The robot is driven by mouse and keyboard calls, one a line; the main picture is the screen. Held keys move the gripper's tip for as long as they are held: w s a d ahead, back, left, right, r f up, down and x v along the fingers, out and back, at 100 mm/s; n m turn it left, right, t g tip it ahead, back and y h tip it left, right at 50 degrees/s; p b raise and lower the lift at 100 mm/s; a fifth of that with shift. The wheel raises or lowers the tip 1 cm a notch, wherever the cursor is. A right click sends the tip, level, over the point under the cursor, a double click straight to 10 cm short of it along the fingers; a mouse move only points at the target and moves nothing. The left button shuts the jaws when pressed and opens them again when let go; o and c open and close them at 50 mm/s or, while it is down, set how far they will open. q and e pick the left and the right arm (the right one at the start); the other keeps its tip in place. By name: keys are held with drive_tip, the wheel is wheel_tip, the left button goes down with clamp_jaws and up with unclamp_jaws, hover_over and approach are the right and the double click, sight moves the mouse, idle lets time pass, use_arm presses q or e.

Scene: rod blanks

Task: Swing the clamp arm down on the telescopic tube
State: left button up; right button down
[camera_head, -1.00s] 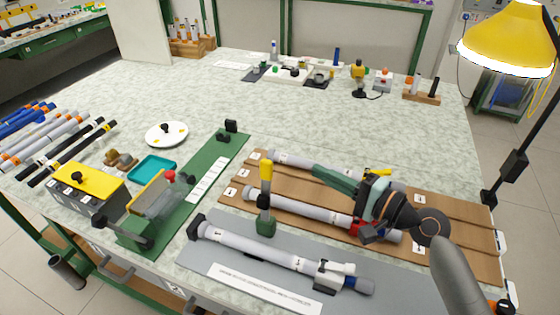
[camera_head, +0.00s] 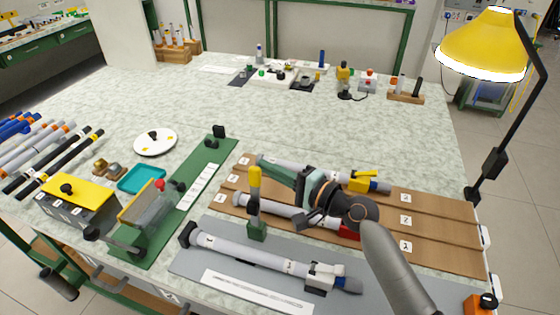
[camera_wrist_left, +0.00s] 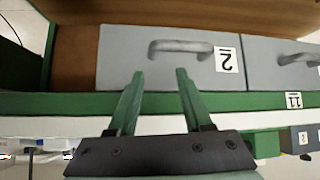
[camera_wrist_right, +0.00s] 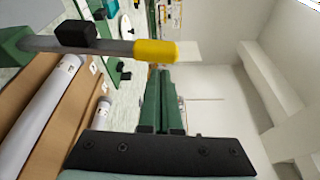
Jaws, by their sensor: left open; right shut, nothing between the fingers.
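A telescopic tube (camera_head: 243,251) lies along the grey mat at the front of the bench. The clamp arm (camera_head: 256,203) stands upright behind it, with a yellow tip (camera_head: 254,176) and a green base (camera_head: 257,232). In the right wrist view the clamp arm (camera_wrist_right: 108,47) runs sideways to its yellow tip (camera_wrist_right: 155,51). My right gripper (camera_head: 262,160) is shut and empty, its fingertips close beside the yellow tip; I cannot tell if they touch. My left gripper (camera_wrist_left: 159,75) is open and empty, facing drawer fronts, and is not visible in the head view.
A brown grooved board (camera_head: 455,225) with more tubes lies behind the mat. A green fixture (camera_head: 205,165) with a clear guard and a yellow-topped box (camera_head: 77,188) stand at the left. A yellow lamp (camera_head: 485,45) hangs at the right. The bench middle behind is clear.

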drive_tip(key=shift+s+a, duration=0.25)
drive_tip(key=shift+s, duration=0.25)
drive_tip(key=shift+s, duration=0.1)
